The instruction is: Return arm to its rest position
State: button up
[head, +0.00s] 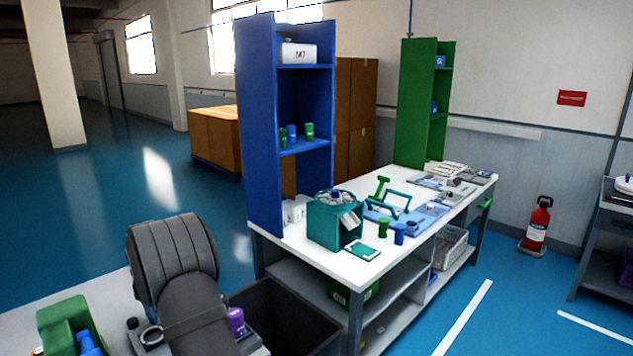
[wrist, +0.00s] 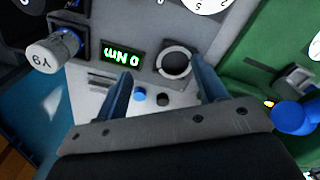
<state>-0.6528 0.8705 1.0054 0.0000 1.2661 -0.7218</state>
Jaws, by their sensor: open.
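My gripper (wrist: 163,72) shows in the wrist view with two blue fingers spread apart and nothing held between them. It faces a grey panel with a green lit display (wrist: 121,56) that reads upside down. A dark round ring (wrist: 174,64) lies just beyond and between the fingers, and a blue button (wrist: 139,93) and a dark button (wrist: 163,99) show between them. Whether the fingers touch the panel cannot be told. My gripper cannot be made out in the head view.
A white knob marked Y9 (wrist: 52,53) is left of the fingers; a green panel (wrist: 258,45) with a blue knob (wrist: 291,116) is right. In the head view, a white workbench (head: 290,238) carries a blue shelf (head: 258,130) and teal box (head: 322,222). Blue floor (head: 530,315) lies right.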

jog(key=shift+s+a+f, duration=0.1)
jog(key=shift+a+f, duration=0.25)
jog(key=shift+a, duration=0.2)
jog(key=shift+s+a+f, duration=0.1)
jog(key=shift+a+f, duration=0.25)
jog(key=shift+a, duration=0.2)
jog(key=shift+o, duration=0.5)
jog(key=o, duration=0.7)
jog(key=s+d+r+m+t+h, duration=0.1)
jog(key=s+d+r+m+t, duration=0.15)
jog(key=s+d+r, duration=0.4)
jog(key=s+d+r+m+t, duration=0.2)
jog(key=s+d+r+m, duration=0.15)
jog(key=r, duration=0.65)
jog(key=a+x, duration=0.1)
jog(key=x, duration=0.9)
jog(key=shift+d, duration=0.25)
jog(key=shift+s, duration=0.1)
jog(key=v, duration=0.9)
jog(key=shift+r, duration=0.35)
